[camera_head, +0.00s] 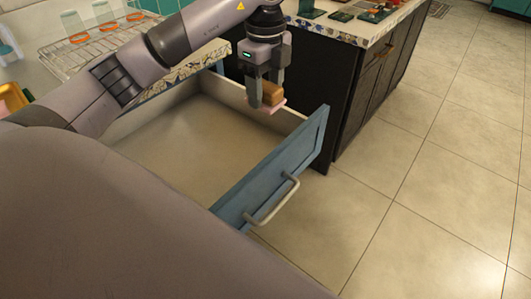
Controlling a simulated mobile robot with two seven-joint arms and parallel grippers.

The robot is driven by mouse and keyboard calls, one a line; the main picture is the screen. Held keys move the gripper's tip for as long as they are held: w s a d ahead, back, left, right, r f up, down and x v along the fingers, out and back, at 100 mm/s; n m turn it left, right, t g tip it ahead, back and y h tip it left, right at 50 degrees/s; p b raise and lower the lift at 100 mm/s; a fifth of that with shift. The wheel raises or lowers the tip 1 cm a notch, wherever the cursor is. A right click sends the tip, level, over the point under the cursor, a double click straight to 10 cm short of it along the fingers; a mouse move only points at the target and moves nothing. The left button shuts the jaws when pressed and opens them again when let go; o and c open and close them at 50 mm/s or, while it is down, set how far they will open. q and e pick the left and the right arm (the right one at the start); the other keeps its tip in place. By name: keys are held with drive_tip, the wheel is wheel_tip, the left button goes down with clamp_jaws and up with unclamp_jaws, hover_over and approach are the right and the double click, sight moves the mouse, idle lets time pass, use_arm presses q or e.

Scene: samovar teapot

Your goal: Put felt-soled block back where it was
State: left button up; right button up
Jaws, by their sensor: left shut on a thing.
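My left gripper (265,100) points down over the far right part of an open drawer and is shut on a small block. The block (271,93) is orange-brown on top with a pale pinkish layer at its bottom, and sits between the fingers. I cannot tell its exact height above the drawer. The open drawer (180,146) has a pale, bare inside and a blue front (262,178) with a metal handle. My right gripper is not in view.
A counter (345,28) with a patterned top and dark cabinet stands behind the drawer, with several small dark green items on it. A wire rack (95,38) with glasses and orange rings is at the upper left. Tiled floor (430,190) is clear at right.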

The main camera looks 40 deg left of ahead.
sight(266, 107)
use_arm(q)
wheel_tip(266, 107, down, 17)
drive_tip(key=shift+r+b, duration=0.1)
drive_tip(key=shift+b, duration=1)
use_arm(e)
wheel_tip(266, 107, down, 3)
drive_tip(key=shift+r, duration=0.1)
use_arm(q)
drive_tip(key=shift+f, duration=0.25)
drive_tip(key=o, duration=0.9)
drive_tip(key=shift+o, duration=0.2)
wheel_tip(266, 107, up, 12)
drive_tip(key=shift+r+p, duration=0.25)
drive_tip(key=shift+p, duration=0.7)
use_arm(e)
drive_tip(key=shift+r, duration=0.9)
